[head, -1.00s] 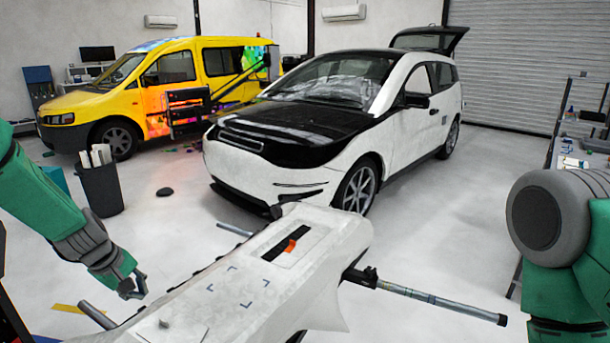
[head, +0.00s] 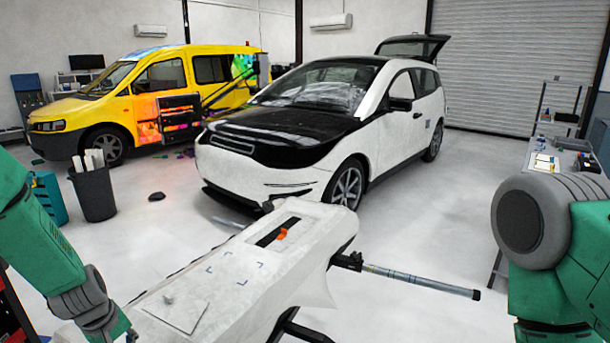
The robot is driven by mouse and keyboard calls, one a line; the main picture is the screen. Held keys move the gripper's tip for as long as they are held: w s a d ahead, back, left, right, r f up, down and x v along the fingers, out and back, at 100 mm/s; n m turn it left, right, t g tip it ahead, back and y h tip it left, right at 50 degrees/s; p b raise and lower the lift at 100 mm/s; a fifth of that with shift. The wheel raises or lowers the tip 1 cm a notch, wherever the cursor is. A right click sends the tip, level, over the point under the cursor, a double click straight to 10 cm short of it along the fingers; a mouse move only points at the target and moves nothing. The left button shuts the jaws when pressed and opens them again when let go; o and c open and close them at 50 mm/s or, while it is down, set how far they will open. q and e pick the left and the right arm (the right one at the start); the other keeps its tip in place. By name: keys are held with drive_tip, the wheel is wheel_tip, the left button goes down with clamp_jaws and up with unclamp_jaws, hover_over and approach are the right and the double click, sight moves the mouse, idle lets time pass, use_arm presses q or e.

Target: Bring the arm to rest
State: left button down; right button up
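My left arm (head: 45,245) comes in from the left and hangs down, its green and grey wrist beside the near left end of the white bumper panel (head: 225,285). My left gripper (head: 128,337) is at the bottom edge, mostly cut off, so its fingers do not show clearly. My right arm (head: 555,265) shows at the right as a grey round joint and green links. Its gripper is out of view. The panel rests on a stand with metal bars. An orange tool (head: 282,234) lies in the panel's dark slot.
A white car (head: 325,125) with a black hood stands beyond the panel. A yellow van (head: 150,95) is at back left. A dark bin (head: 93,192) with rolls and a teal cabinet (head: 50,198) stand left. A workbench (head: 560,150) is at right. Floor between is mostly clear.

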use_arm(q)
drive_tip(key=s+d+f+m+g+y+b, duration=0.1)
drive_tip(key=s+d+f+m+b, duration=0.2)
drive_tip(key=s+f, duration=0.6)
drive_tip(key=s+d+f+m+g+b, duration=0.1)
drive_tip(key=s+d+f+m+b, duration=0.4)
drive_tip(key=s, duration=0.6)
drive_tip(key=s+d+f+m, duration=0.2)
drive_tip(key=s+f+m, duration=0.1)
drive_tip(key=s, duration=0.9)
drive_tip(key=shift+s+f+h+b, duration=0.25)
drive_tip(key=shift+f+h+b, duration=0.05)
